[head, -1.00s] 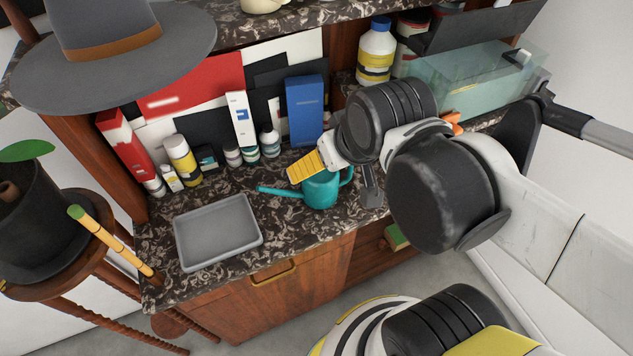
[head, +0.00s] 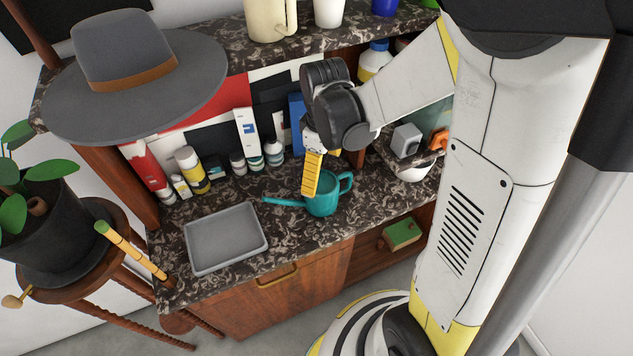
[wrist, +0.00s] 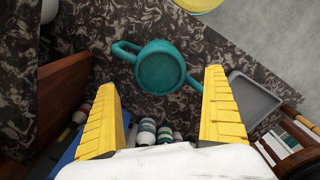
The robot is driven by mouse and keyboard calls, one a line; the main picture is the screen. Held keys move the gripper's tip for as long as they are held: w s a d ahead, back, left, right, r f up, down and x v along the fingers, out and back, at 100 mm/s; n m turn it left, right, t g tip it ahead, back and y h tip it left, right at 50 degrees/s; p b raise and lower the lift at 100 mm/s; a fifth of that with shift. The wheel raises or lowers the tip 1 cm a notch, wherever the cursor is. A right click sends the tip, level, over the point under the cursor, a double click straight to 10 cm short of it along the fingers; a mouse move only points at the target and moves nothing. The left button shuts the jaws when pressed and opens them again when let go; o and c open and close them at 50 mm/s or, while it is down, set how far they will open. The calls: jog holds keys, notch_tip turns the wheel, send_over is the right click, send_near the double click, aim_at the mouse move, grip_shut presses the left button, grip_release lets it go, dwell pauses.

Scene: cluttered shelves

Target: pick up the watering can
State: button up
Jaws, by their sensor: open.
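The teal watering can (head: 322,200) stands on the dark marbled counter, to the right of the grey tray, with its spout pointing left and its handle on the right in the head view. In the wrist view the can (wrist: 160,70) shows ahead of and between the yellow fingers, with its handle at upper left and its spout toward lower right. My gripper (head: 312,178) is just above and behind the can in the head view. It is open and empty, its fingers (wrist: 162,103) wide apart. Whether a finger touches the can cannot be told.
A grey tray (head: 226,238) lies left of the can. Bottles and boxes, including a white box (head: 246,132), stand behind along the wall. A grey hat (head: 140,70) overhangs at upper left. Bare counter (head: 290,238) lies in front of the can.

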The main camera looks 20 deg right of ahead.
aim_at(321, 182)
notch_tip(321, 182, down, 7)
jog(key=shift+w+r+b, duration=0.1)
jog(key=shift+b, duration=1.05)
jog(key=c, duration=1.4)
